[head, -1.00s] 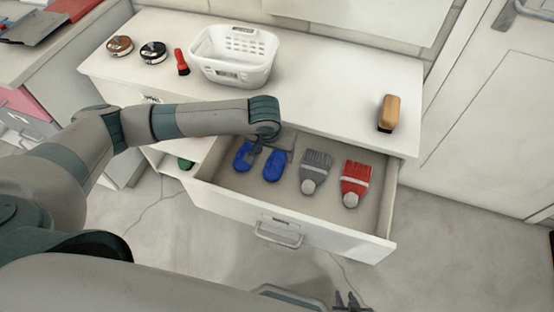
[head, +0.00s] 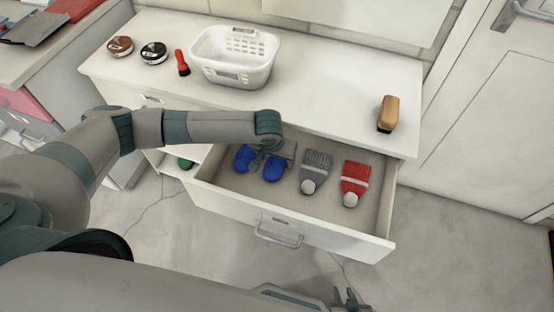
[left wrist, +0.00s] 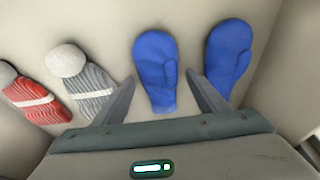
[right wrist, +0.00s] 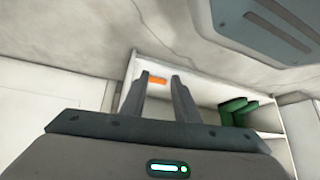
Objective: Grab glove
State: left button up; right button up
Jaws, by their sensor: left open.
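Two blue mitten-like gloves lie flat in the open drawer. One glove (head: 273,170) is on the right of the pair in the head view; the other glove (head: 243,158) is to its left. My left gripper (head: 262,157) is over the pair and partly hides them. In the left wrist view, my open left gripper (left wrist: 161,82) has its fingers on either side of the nearer glove (left wrist: 155,58), with nothing clamped. The other glove (left wrist: 230,52) is outside the right finger. My right gripper (right wrist: 159,78) is open and empty, low at the front, away from the drawer.
A grey knit hat (head: 316,168) and a red knit hat (head: 355,180) lie right of the gloves inside the drawer (head: 345,240). The counter above holds a white basket (head: 235,68), a brush (head: 388,113), two round tins and a red-handled item. Green boots (right wrist: 240,108) stand on a shelf.

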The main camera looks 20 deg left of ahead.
dwell(0.4)
pick_arm(q)
jog(key=c, duration=1.1)
jog(key=shift+c, duration=0.2)
pick_arm(e)
jog(key=shift+s+d+f, duration=0.1)
jog(key=shift+s+f, duration=0.05)
jog(key=shift+s, duration=0.5)
pick_arm(q)
jog(key=shift+r, duration=0.1)
